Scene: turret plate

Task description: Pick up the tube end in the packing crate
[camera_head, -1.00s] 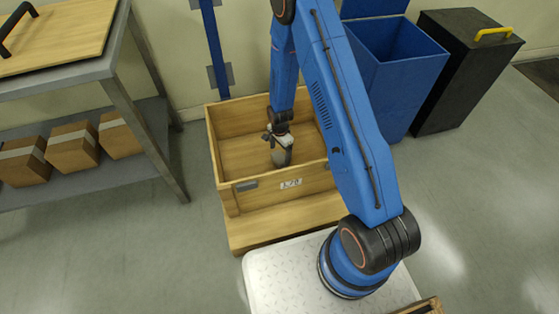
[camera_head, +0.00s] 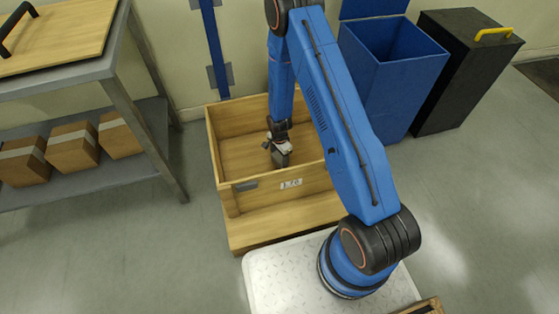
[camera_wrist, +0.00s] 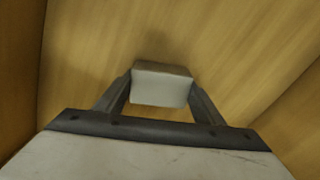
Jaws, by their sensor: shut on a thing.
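The tube end is a small pale grey, blunt piece (camera_wrist: 160,88) in the wrist view, between the two dark fingers of my gripper (camera_wrist: 160,100). My gripper is shut on it. In the head view my gripper (camera_head: 281,160) points down inside the wooden packing crate (camera_head: 262,195), near its middle. The tube end is too small and too covered by the gripper to make out clearly there. Bare wooden boards show beyond it in the wrist view. I cannot tell whether it touches the crate floor.
The crate's walls stand around my gripper, and a label is on its front. A blue bin (camera_head: 395,75) and a black bin (camera_head: 463,80) stand to the right. A grey workbench (camera_head: 130,100) with cartons on its lower shelf stands at left.

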